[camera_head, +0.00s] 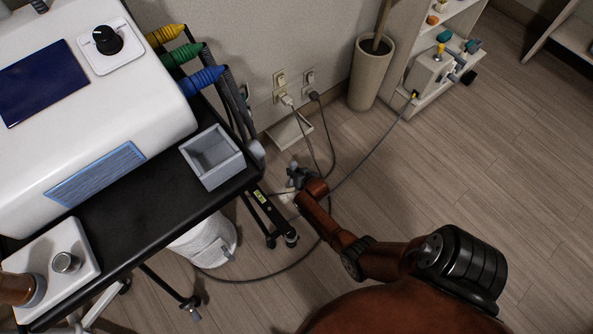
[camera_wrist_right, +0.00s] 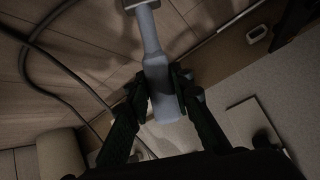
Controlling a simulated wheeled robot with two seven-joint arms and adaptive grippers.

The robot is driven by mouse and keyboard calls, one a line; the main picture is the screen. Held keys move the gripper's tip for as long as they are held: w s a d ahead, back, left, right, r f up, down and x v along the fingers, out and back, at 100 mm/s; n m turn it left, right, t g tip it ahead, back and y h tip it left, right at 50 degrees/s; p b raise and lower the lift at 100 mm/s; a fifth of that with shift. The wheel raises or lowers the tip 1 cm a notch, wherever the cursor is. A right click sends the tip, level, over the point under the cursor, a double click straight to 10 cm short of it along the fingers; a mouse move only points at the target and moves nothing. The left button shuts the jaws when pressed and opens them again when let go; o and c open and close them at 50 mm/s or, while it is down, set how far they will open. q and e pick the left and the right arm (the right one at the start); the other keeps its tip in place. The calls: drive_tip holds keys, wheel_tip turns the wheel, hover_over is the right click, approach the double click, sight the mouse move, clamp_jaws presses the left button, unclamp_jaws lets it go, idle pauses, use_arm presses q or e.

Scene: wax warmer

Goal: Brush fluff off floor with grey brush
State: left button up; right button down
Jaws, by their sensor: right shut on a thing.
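My right gripper (camera_head: 298,178) reaches down to the floor beside the black cart, near the wall. In the right wrist view its dark fingers (camera_wrist_right: 162,92) are shut on the handle of the grey brush (camera_wrist_right: 154,62). The brush points away from the gripper, and its wider head is at the top edge of that view, partly cut off. In the head view the brush is hard to tell from the gripper. A small pale patch (camera_head: 287,198) lies on the floor just beside the gripper; I cannot tell whether it is fluff. My left gripper is not in view.
The cart (camera_head: 125,215) carries a white machine (camera_head: 95,80) and an open grey box (camera_head: 212,157). A white bin (camera_head: 205,243) stands under it. A tall pot (camera_head: 371,75) stands behind. Floor at right is clear.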

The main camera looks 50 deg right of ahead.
idle(0.4)
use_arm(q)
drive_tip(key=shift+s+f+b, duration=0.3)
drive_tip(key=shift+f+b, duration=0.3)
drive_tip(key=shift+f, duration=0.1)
use_arm(e)
drive_tip(key=shift+w+a, duration=0.6)
drive_tip(key=shift+a, duration=0.3)
drive_tip(key=shift+w+a, duration=0.55)
drive_tip(key=shift+a, duration=0.3)
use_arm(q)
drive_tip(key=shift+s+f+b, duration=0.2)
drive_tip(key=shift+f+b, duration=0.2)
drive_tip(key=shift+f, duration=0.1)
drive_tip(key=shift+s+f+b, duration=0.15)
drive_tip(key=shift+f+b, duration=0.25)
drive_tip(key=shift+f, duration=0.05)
use_arm(e)
drive_tip(key=w+a, duration=0.2)
drive_tip(key=a, duration=0.1)
drive_tip(key=shift+w+a, duration=0.2)
drive_tip(key=shift+a, duration=0.05)
drive_tip(key=shift+d, duration=0.1)
